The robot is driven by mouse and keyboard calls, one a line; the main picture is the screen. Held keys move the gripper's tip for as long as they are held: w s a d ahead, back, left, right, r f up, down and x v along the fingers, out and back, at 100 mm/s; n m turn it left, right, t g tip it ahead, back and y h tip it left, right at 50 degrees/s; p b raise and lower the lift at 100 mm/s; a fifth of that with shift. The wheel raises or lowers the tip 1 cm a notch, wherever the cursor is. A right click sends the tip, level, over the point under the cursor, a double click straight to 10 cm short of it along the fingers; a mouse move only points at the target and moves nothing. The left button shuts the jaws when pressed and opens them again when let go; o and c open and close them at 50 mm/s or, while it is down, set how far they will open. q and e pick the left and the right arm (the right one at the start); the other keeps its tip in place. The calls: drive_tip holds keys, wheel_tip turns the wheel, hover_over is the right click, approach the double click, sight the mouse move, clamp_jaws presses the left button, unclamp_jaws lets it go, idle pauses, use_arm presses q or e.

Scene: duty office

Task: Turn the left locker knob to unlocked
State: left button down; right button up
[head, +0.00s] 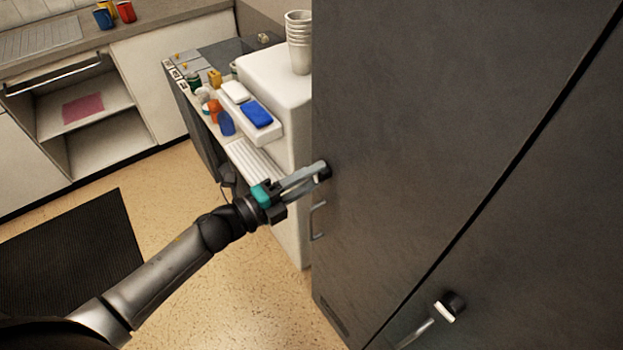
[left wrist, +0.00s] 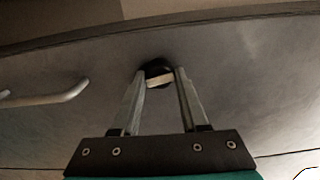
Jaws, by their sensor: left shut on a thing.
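The left locker (head: 400,120) is a dark grey door with a black round knob (head: 325,168) near its left edge. In the left wrist view the knob (left wrist: 157,67) has a pale bar across it, almost level and slightly tilted. My left gripper (head: 316,176) reaches in from the left, its two fingers on either side of the bar. It is shut on the knob, and the fingers partly hide it in the head view; in the left wrist view the gripper (left wrist: 160,78) shows from behind. My right gripper is not in view.
A metal handle (head: 318,221) sits below the left knob. The right locker has its own knob (head: 454,303) with a pale bar and a handle (head: 415,334). Behind stand a white unit (head: 275,75) with stacked cups (head: 299,42) and a counter. Floor at left is open, with a black mat (head: 75,245).

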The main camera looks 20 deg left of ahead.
use_arm(q)
drive_tip(key=shift+m+b, duration=0.4)
drive_tip(key=shift+m, duration=0.7)
drive_tip(key=shift+c, duration=2.2)
unclamp_jaws()
drive_tip(key=shift+s, duration=0.1)
drive_tip(key=b+v, duration=0.1)
drive_tip(key=v, duration=1.4)
drive_tip(key=shift+b, duration=0.4)
drive_tip(key=shift+a, duration=0.1)
